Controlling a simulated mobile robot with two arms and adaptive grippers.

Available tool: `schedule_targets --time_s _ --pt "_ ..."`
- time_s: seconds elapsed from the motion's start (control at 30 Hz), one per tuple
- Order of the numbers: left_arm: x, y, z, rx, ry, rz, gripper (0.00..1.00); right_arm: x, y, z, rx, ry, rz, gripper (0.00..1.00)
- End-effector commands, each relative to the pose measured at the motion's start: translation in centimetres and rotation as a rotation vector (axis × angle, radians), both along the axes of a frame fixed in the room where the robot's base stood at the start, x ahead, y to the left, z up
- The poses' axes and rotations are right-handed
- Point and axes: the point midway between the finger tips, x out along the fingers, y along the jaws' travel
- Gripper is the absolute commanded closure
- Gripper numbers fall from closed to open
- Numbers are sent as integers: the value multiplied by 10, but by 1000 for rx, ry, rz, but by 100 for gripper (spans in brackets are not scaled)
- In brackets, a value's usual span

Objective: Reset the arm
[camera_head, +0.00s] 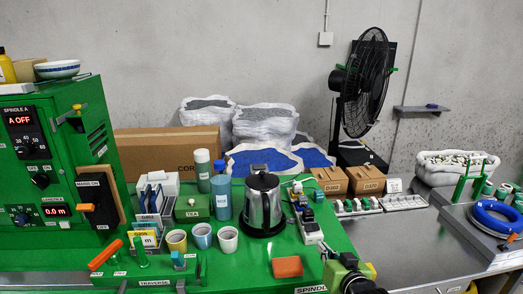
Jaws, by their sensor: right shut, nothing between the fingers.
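My right gripper (342,270) shows at the bottom edge, right of centre, in the head view. It is shut and empty, just in front of the green bench top (240,262) and near an orange block (287,267). Part of it is cut off by the picture's lower edge. My left gripper is not in view. A coiled blue cable (484,222) lies on the grey surface at the far right, well apart from the right gripper.
A steel kettle (262,203) stands mid-bench, with several cups (202,236) to its left. A power strip (306,217) lies right of the kettle. A green control machine (82,150) stands at left. The grey table (410,250) is largely clear.

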Motion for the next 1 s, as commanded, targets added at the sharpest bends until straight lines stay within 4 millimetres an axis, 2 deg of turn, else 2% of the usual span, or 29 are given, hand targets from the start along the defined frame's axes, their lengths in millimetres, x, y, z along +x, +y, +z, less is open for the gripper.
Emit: schedule_targets --time_s 0.03,0.07,0.1,0.17,0.2,0.3,0.4,0.6,0.87,1.0 --pt "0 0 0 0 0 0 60 -24 5 -21 -22 65 13 100" --pt "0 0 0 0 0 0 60 -39 8 -33 -38 109 22 100" --pt "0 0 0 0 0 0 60 -64 12 -50 -62 174 34 100" --pt "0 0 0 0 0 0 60 -103 16 -74 -99 276 54 100" --pt "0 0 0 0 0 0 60 -131 19 -87 -123 343 69 100" --pt "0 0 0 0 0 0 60 -190 22 -109 -171 486 99 100" --pt "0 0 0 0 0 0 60 -235 23 -121 -203 588 120 100" --pt "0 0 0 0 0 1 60 -301 23 -131 -244 738 152 100" --pt "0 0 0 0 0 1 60 -377 21 -130 -281 904 189 100" --pt "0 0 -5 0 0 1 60 -368 22 -165 -282 914 191 100"
